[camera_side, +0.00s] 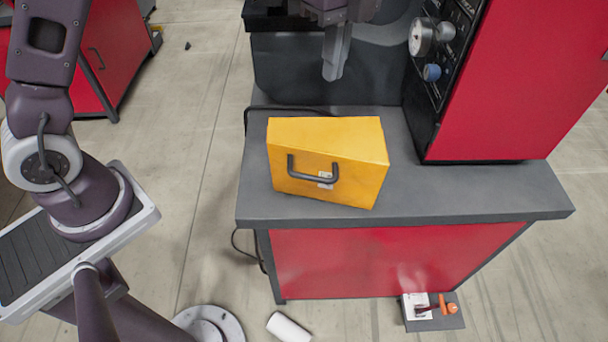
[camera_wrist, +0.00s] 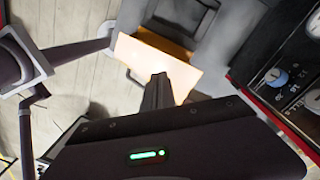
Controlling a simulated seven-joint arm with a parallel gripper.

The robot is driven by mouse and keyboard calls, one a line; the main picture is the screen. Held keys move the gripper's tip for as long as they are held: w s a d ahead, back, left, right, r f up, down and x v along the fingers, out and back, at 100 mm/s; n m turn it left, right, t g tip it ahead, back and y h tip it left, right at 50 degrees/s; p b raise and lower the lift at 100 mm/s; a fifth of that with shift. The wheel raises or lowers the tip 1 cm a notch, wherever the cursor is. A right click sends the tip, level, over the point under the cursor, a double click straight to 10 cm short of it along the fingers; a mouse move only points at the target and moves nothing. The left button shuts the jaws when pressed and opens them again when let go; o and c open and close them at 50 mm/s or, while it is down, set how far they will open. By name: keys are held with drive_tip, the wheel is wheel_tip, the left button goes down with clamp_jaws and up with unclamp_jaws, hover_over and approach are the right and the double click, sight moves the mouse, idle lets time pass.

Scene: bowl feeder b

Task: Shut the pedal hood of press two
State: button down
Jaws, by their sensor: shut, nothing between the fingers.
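My gripper (camera_side: 335,72) is shut and empty, pointing down above the back of the grey bench. It is behind and above a yellow box-shaped cover (camera_side: 325,150) with a black handle on its front face, and apart from it in the side view. In the wrist view the fingers (camera_wrist: 157,92) overlap the same pale yellow cover (camera_wrist: 185,78). On the floor at the bench's lower right is a small dark plate with a white part and an orange-red piece, which looks like a pedal (camera_side: 433,310). I cannot tell which part is its hood or whether it is open.
The grey bench top (camera_side: 470,200) is clear right of the yellow cover. A red cabinet (camera_side: 520,80) with a gauge (camera_side: 422,36) and a blue knob (camera_side: 432,72) stands at the right. A black cable runs along the bench's left side. A white cylinder (camera_side: 288,328) lies on the floor.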

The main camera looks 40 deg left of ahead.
drive_tip(key=s+d+m, duration=0.5)
drive_tip(key=s, duration=0.3)
drive_tip(key=m, duration=0.5)
hover_over(304, 178)
drive_tip(key=s+d, duration=0.3)
drive_tip(key=s, duration=0.1)
wheel_tip(304, 178, down, 15)
drive_tip(key=w+a, duration=0.2)
drive_tip(key=w, duration=0.1)
drive_tip(key=shift+r, duration=0.35)
drive_tip(key=w+a+r+g+h, duration=0.1)
drive_tip(key=w+a, duration=0.1)
drive_tip(key=w+a+r+g+h, duration=0.1)
drive_tip(key=w+a+r, duration=0.1)
drive_tip(key=w+a+r+g+h, duration=0.1)
drive_tip(key=w+a+r, duration=0.1)
drive_tip(key=shift+w+a+r, duration=0.15)
drive_tip(key=shift+w+a, duration=0.2)
drive_tip(key=w+a+f, duration=0.1)
drive_tip(key=w+a, duration=0.8)
drive_tip(key=a, duration=0.1)
drive_tip(key=shift+w, duration=0.4)
